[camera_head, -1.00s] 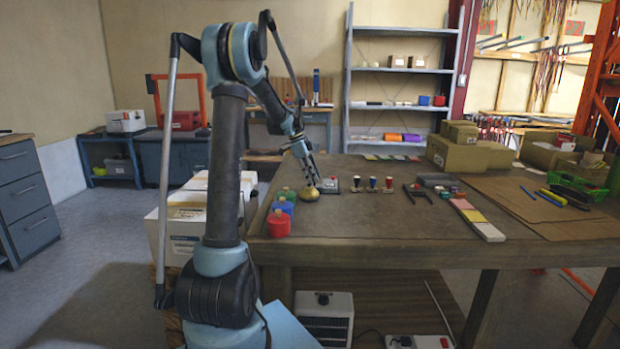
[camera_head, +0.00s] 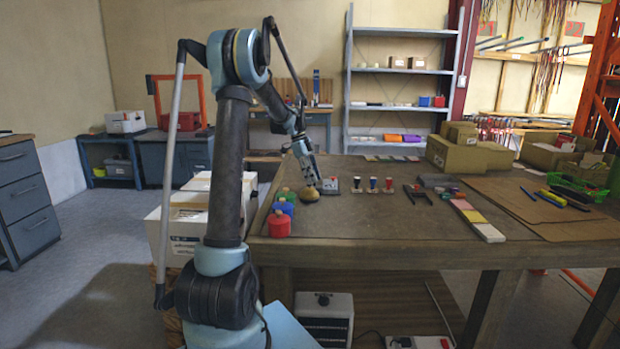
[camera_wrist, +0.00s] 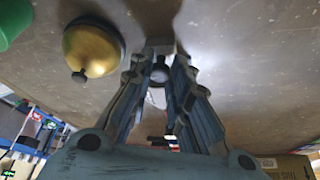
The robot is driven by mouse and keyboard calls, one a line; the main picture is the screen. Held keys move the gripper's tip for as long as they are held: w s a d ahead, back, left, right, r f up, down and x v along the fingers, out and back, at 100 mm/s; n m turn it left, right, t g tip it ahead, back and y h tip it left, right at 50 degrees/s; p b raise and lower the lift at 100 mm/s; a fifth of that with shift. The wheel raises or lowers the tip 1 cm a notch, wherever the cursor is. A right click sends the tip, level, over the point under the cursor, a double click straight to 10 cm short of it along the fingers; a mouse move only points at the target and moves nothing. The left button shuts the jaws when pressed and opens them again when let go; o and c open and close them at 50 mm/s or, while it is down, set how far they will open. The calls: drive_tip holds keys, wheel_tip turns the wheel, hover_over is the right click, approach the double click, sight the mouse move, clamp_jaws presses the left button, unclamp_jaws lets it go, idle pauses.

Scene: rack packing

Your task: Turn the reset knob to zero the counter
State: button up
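The counter (camera_head: 330,189) is a small dark box with a pale, red-marked face. It stands on the workbench, right of a round brass bell (camera_head: 309,194). My gripper (camera_head: 317,185) points down at the counter's left side and partly covers it. In the wrist view, a small dark round knob (camera_wrist: 160,73) shows between the two fingers of my gripper (camera_wrist: 160,58). The fingers are apart, with narrow gaps beside the knob; contact is not clear. The brass bell (camera_wrist: 93,48) is left of the fingers there. The counter's digits are not readable.
Red, blue and green pots (camera_head: 279,224) stand near the bench's left edge. Several small stamps (camera_head: 373,185) stand right of the counter. Cardboard boxes (camera_head: 456,152) are at the back right. The bench's front middle (camera_head: 370,230) is clear.

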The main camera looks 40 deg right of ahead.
drive_tip(key=shift+o, duration=1)
drive_tip(key=shift+w+d+f, duration=0.1)
drive_tip(key=shift+w+f, duration=0.05)
drive_tip(key=v, duration=1.2)
